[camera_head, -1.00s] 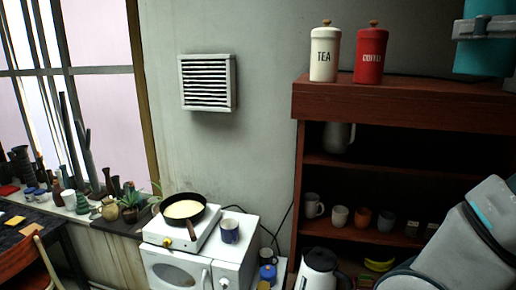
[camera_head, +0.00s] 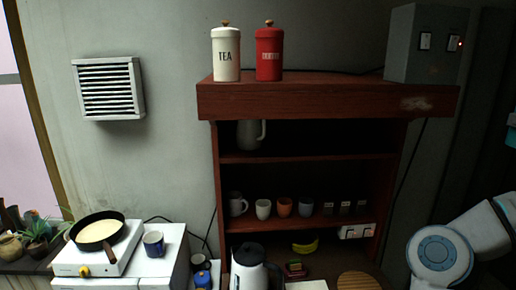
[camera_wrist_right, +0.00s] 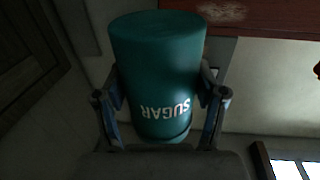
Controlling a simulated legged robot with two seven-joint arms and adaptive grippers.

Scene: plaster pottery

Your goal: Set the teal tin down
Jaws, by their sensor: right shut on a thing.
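The teal tin (camera_wrist_right: 155,62), marked SUGAR in white letters, fills the middle of the right wrist view. The letters appear upside down there. My right gripper (camera_wrist_right: 160,98) has one finger on each side of the tin and is shut on it. In the head view only a sliver of teal, likely the tin (camera_head: 511,137), shows at the right edge; most of it is out of frame. My left gripper is in neither current view.
A dark red shelf unit (camera_head: 330,101) carries a white TEA tin (camera_head: 226,55) and a red tin (camera_head: 269,55) on top. A grey box (camera_head: 427,45) stands at its right end. The top between red tin and box looks clear. Mugs stand on a lower shelf.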

